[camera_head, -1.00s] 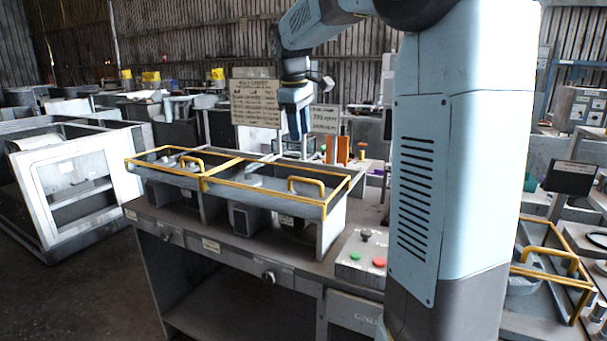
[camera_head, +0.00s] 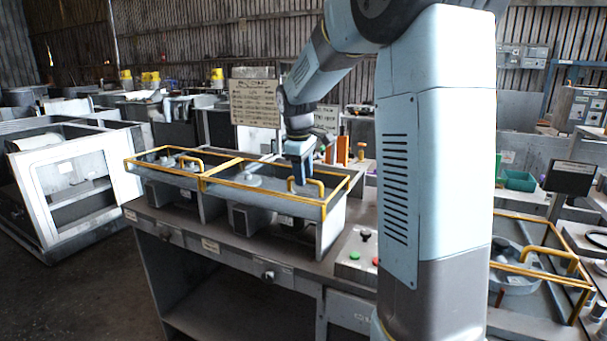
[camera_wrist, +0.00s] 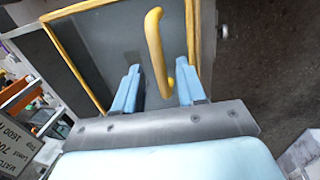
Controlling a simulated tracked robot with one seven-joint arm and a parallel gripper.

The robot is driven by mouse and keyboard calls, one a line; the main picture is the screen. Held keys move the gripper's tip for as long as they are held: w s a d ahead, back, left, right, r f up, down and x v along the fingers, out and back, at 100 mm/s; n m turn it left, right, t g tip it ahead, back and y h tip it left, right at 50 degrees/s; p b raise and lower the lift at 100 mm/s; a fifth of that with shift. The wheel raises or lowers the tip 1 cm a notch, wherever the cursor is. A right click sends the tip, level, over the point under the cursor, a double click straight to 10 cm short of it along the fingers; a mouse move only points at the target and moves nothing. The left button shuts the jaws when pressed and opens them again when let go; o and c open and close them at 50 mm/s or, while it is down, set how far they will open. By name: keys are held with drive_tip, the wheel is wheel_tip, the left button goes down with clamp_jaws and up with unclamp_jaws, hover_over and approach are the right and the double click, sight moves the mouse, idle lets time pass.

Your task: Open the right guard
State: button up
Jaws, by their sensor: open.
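The right guard (camera_head: 260,203) is a yellow-framed panel on the bench, lying closed beside the left guard (camera_head: 165,178). Its yellow handle (camera_head: 318,187) is near its right end. My gripper (camera_head: 301,183) is right at this handle, pointing down. In the wrist view the handle (camera_wrist: 155,40) stands out from the guard's grey panel (camera_wrist: 110,38), and its near end shows between the two open blue fingers (camera_wrist: 158,78). The fingers look apart from it on both sides. I cannot tell how deep it sits between them.
A control box (camera_head: 357,250) with a green and a red button sits right of the guards. A sign (camera_head: 254,103) stands behind. Another yellow-framed guard (camera_head: 572,282) is on the right bench. The floor (camera_head: 80,290) at front left is clear.

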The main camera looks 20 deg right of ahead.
drive_tip(key=shift+f, duration=0.2)
clamp_jaws()
idle(0.3)
idle(0.3)
